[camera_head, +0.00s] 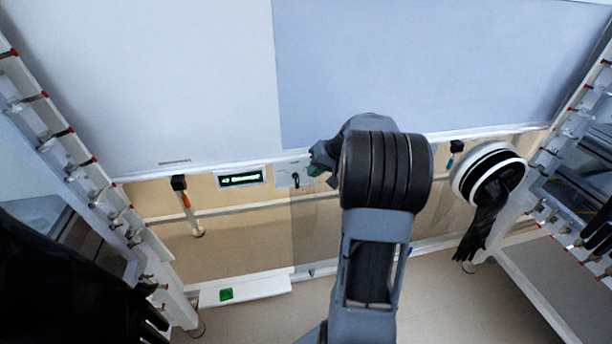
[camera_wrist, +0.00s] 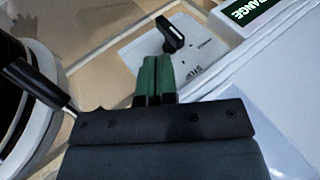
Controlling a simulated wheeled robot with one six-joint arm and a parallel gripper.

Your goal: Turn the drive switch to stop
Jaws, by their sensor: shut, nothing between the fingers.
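The drive switch (camera_head: 295,180) is a small black lever knob on a white plate (camera_head: 283,179) on the front rail. In the wrist view the black knob (camera_wrist: 171,34) stands out from the plate (camera_wrist: 203,59), which carries small print that seems to include "STOP". My gripper (camera_head: 316,171) is just right of the plate in the head view, partly hidden by my wrist. In the wrist view its green fingers (camera_wrist: 155,72) are together and empty. Their tips are near the knob, with a visible gap between them.
A round glove port (camera_head: 460,181) with a hanging black glove (camera_head: 483,222) is at the right. Black-topped handles (camera_head: 179,183) and (camera_head: 457,147) are on the rail. A white ledge (camera_head: 262,287) bears a green patch.

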